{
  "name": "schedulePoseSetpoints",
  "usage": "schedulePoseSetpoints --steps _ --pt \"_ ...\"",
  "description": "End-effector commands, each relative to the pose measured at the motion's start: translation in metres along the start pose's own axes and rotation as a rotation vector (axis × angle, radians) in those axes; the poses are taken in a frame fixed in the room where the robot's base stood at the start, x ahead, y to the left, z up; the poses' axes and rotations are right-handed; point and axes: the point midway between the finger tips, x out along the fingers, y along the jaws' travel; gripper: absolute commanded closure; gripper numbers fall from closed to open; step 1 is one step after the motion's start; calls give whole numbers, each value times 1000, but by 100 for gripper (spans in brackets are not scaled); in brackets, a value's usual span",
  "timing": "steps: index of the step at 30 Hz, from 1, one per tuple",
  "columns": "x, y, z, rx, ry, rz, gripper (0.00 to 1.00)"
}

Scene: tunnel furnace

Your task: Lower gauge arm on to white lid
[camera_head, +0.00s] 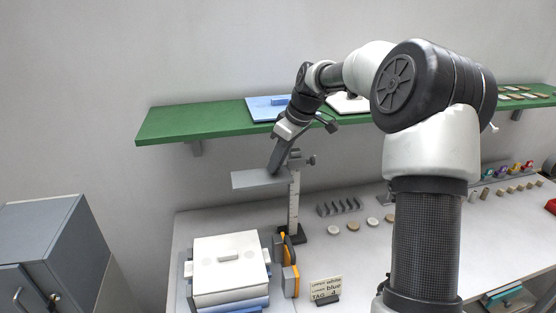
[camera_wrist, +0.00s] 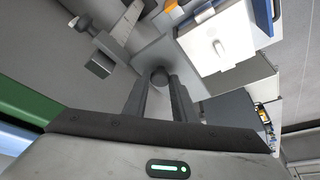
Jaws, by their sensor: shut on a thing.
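The height gauge has an upright scale post (camera_head: 294,205) on a dark base (camera_head: 292,236). Its flat grey gauge arm (camera_head: 250,180) sticks out to the left, high above the bench. My gripper (camera_head: 273,170) reaches down to the arm's top and is shut on it. In the wrist view my fingers (camera_wrist: 160,88) close around a round grey knob (camera_wrist: 159,75) on the arm plate (camera_wrist: 160,50). The white lid (camera_head: 212,256), with a small raised handle, tops a box left of the gauge base, apart from and below the arm. The lid also shows in the wrist view (camera_wrist: 205,58).
A label card (camera_head: 326,288) stands at the front. Round discs (camera_head: 353,226) and a slotted rack (camera_head: 338,207) lie right. A green shelf (camera_head: 190,124) overhangs behind; a grey cabinet (camera_head: 40,235) stands left.

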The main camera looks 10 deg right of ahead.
Motion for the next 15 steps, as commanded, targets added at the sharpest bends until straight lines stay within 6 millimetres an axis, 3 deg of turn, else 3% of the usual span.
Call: schedulePoseSetpoints --steps 8,15 --pt "13 0 6 0 -1 -1 100" --pt "66 -1 28 1 -2 -3 100"
